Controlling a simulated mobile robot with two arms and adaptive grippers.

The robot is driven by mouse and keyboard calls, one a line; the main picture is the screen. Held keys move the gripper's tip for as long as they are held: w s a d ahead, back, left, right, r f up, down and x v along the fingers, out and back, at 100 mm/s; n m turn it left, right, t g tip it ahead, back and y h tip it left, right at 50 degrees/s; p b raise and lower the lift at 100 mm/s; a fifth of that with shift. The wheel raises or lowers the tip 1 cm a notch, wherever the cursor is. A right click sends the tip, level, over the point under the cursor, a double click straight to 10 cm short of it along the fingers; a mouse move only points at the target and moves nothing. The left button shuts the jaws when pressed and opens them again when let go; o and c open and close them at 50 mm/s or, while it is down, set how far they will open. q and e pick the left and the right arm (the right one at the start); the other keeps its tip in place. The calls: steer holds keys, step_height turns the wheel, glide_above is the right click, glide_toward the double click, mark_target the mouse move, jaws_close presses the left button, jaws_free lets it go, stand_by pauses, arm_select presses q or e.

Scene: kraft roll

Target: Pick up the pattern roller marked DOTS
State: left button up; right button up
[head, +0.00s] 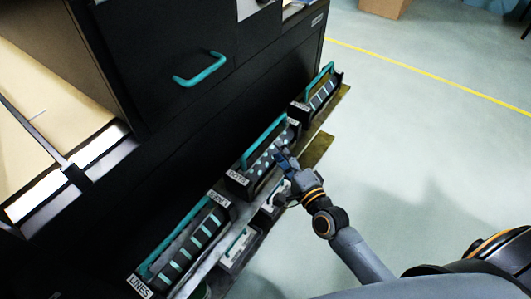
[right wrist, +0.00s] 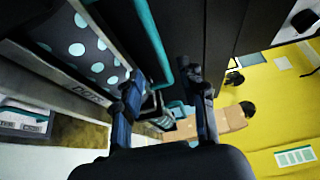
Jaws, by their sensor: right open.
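The DOTS pattern roller (head: 262,158) is dark with pale dots and sits in the middle of a row of rollers along the black cabinet. A teal handle (head: 264,140) runs above it. My right gripper (head: 284,160) is open and empty at the roller's right side. In the right wrist view the dotted roller (right wrist: 85,45) fills the upper left. Its teal handle (right wrist: 152,40) ends between the fingertips (right wrist: 160,82) in the picture; whether the fingers are around it I cannot tell. My left gripper is not in view.
The LINES roller (head: 190,246) stands nearer, at lower left, and a third roller (head: 322,94) farther back. Boxes (head: 240,243) sit on a lower shelf below the row. A drawer with a teal pull (head: 203,72) is above. The floor (head: 420,130) at right is clear.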

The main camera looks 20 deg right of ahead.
mark_target(267, 135)
steer(key=w, duration=0.3)
steer(key=w+a, duration=0.1)
steer(key=w, duration=0.1)
steer(key=w+a, duration=0.1)
steer(key=w, duration=0.2)
steer(key=shift+w, duration=0.3)
jaws_close()
steer(key=shift+r+p, duration=0.2)
steer(key=shift+p, duration=0.1)
